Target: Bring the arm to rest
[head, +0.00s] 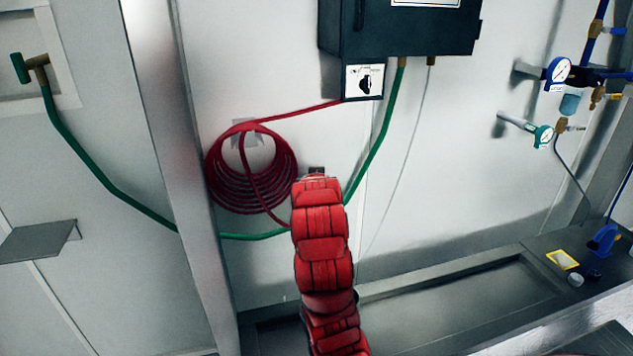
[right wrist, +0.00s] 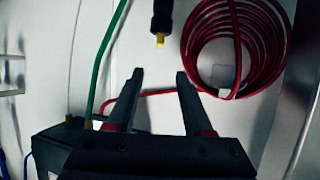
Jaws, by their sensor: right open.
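My right gripper (right wrist: 160,76) is open in the right wrist view, with two dark fingers apart and nothing between them. A black fitting with a yellow tip (right wrist: 160,22) shows just beyond the fingertips, not touching them. In the head view, my red arm (head: 322,262) rises from the bottom centre toward the wall, its top end just right of the red hose coil (head: 212,178). My right gripper is not clearly seen there; a small dark part (head: 316,170) shows above the arm's end. My left gripper is in neither view.
A dark control box (head: 400,28) with a switch hangs on the wall above. A green hose (head: 385,118) runs from it behind my arm. Gauges (head: 558,70) with blue pipes are at the right. A grey counter (head: 455,298) with a raised edge lies below right.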

